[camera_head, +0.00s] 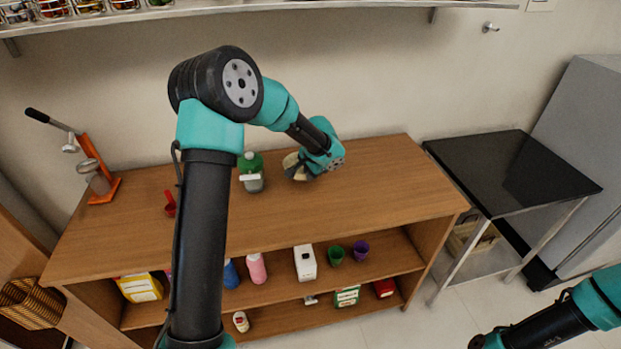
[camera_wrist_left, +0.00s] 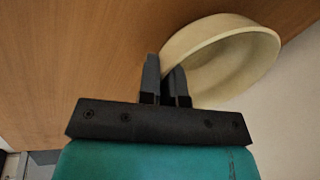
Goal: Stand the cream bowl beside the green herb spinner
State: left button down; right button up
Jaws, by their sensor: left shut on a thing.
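The cream bowl (camera_wrist_left: 225,60) shows large in the left wrist view. My left gripper (camera_wrist_left: 166,75) is shut on its rim, with one finger on each side of the wall. In the head view the bowl (camera_head: 291,166) is partly hidden by the left gripper (camera_head: 298,166) on the wooden counter. Whether its base touches the wood I cannot tell. The green herb spinner (camera_head: 252,172), with a green lid and a clear grey body, stands upright just left of the bowl, a small gap apart. My right gripper is out of view; only part of that arm shows at the lower right.
The wooden counter (camera_head: 380,190) is clear to the right of the bowl. A red scoop (camera_head: 170,204) and an orange-based press (camera_head: 104,190) stand to the left. Bottles and cups fill the shelves below. A black-topped table (camera_head: 510,170) is at the right.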

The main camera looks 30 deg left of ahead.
pick_arm(q)
jog(key=shift+d+x, duration=0.2)
jog(key=shift+x, duration=0.75)
jog(key=shift+s+f, duration=0.1)
jog(key=shift+f, duration=0.15)
jog(key=c, duration=1.3)
grip_release()
jog(key=shift+r, duration=0.1)
jog(key=v, duration=1.2)
